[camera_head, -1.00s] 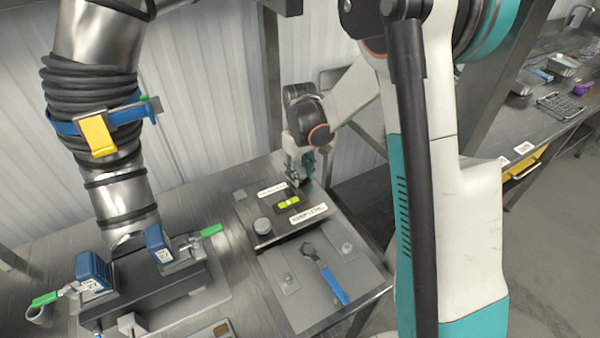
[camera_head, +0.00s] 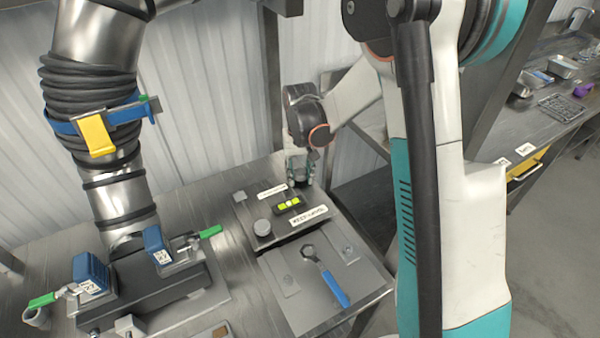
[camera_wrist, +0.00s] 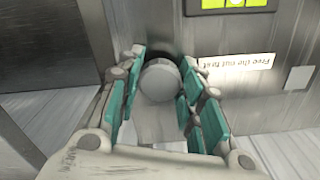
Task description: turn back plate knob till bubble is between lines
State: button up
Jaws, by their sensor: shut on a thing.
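In the wrist view, my gripper (camera_wrist: 161,90) has its teal-padded fingers on both sides of a round grey knob (camera_wrist: 160,80) and is shut on it. In the head view, my gripper (camera_head: 299,168) is at the back edge of the plate (camera_head: 268,203), and the knob in its fingers is hidden there. The green level vial (camera_head: 289,204) lies on the plate in front of the gripper, with a pale bubble around its middle. The vial is cut off at the top of the wrist view (camera_wrist: 232,4); I cannot tell exactly how the bubble sits against the lines.
A second round grey knob (camera_head: 262,228) stands at the plate's front left. A blue-handled wrench (camera_head: 328,276) lies on the front panel. White labels flank the vial. A clamp fixture (camera_head: 150,291) and a hose-wrapped metal pipe (camera_head: 95,95) stand at the left.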

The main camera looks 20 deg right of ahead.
aim_at(300, 172)
jog(key=o, duration=1.1)
jog(key=shift+c, duration=0.2)
notch_tip(300, 172, up, 12)
jog(key=s+r+t, duration=0.3)
jog(key=s+r, duration=0.6)
jog(key=s, duration=0.4)
jog(key=s+f+n+t, duration=0.1)
jog(key=s+t, duration=0.3)
jog(key=s, duration=0.7)
jog(key=shift+s+n, duration=0.25)
jog(key=shift+n, duration=0.05)
